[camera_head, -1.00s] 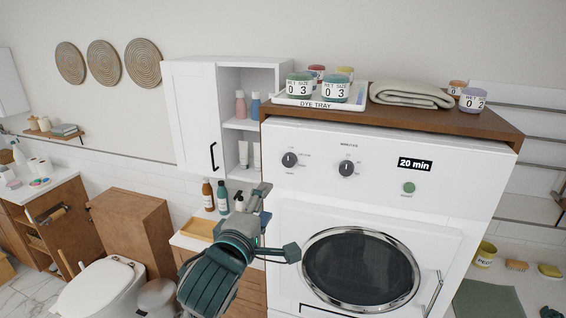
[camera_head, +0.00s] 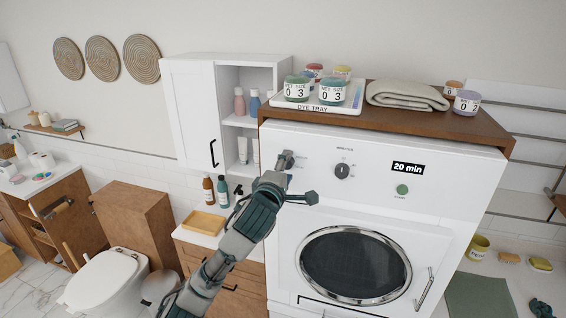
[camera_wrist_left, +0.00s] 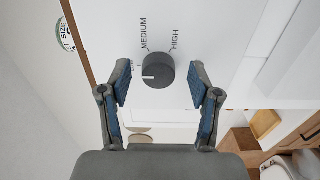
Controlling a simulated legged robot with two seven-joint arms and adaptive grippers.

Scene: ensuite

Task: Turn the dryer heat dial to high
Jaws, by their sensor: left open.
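The white dryer (camera_head: 420,215) stands at the right in the head view. Its heat dial (camera_wrist_left: 158,70) is dark grey and round, and my left gripper mostly hides it in the head view. In the left wrist view, MEDIUM and HIGH are printed beside it, and a third label is partly covered. Its white pointer mark points left in that view, toward the partly covered label and away from HIGH. My left gripper (camera_head: 297,178) is open, with one finger on each side of the dial in the wrist view (camera_wrist_left: 160,84); no clear contact shows. A dark piece of my right gripper (camera_head: 541,308) shows at the bottom right corner.
A second dial (camera_head: 342,171), a 20 min display (camera_head: 408,168) and a green button (camera_head: 402,189) sit to the right on the panel. Jars, a dye tray (camera_head: 318,105) and a folded towel (camera_head: 407,95) rest on top. A white cabinet (camera_head: 190,112) stands at the left.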

